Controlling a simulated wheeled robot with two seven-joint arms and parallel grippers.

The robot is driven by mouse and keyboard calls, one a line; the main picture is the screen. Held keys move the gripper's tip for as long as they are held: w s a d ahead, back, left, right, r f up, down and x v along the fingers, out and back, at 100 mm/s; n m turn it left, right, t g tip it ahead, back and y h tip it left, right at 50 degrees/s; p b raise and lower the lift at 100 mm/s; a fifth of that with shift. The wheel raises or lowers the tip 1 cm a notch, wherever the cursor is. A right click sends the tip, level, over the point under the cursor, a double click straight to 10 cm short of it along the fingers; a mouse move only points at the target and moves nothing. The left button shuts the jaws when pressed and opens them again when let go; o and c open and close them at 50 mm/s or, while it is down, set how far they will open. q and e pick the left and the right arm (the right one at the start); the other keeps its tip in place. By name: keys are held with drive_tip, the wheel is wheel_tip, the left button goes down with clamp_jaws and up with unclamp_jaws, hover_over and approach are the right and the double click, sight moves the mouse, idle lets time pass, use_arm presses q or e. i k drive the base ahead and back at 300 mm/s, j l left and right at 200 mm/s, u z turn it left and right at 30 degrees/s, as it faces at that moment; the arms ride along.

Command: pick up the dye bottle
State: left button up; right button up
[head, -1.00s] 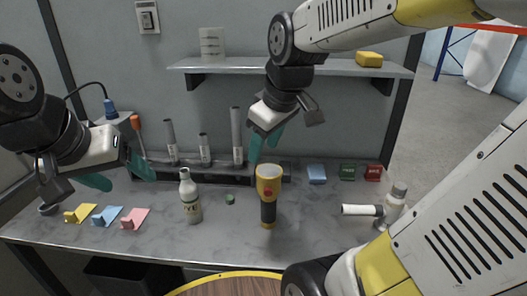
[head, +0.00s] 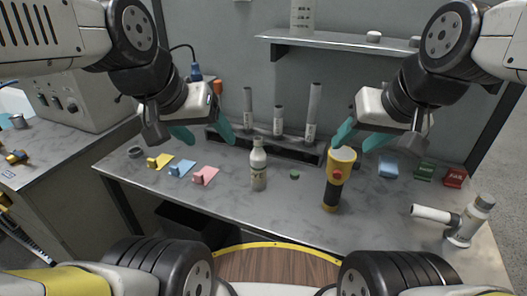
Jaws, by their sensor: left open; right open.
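A white bottle (head: 258,170) with a narrow neck and a printed label, which looks like the dye bottle, stands upright near the middle of the grey bench. My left gripper (head: 205,135) is open and empty, up and to the left of this bottle, apart from it. My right gripper (head: 360,140) is open and empty, to the right of the bottle, above and slightly right of the yellow-and-black flashlight (head: 338,180). The bottle is in full view.
Pink (head: 204,175), blue (head: 180,168) and yellow (head: 158,162) pieces lie at left. Grey tubes (head: 279,122) stand in a rack behind. The bench's front middle is clear.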

sight(258, 157)
drive_tip(key=k, duration=0.6)
drive_tip(key=u, duration=0.4)
drive_tip(key=l+u, duration=0.1)
drive_tip(key=u, duration=0.7)
drive_tip(key=k+u, duration=0.1)
drive_tip(key=u, duration=0.3)
drive_tip(key=k+l, duration=0.1)
drive_tip(key=l, duration=0.25)
drive_tip(key=k+l+u, duration=0.1)
drive_tip(key=l, duration=0.25)
drive_tip(key=k+l, duration=0.1)
drive_tip(key=l, duration=0.2)
drive_tip(key=i+l, duration=0.15)
drive_tip(key=l+u, duration=0.05)
drive_tip(key=l, duration=0.05)
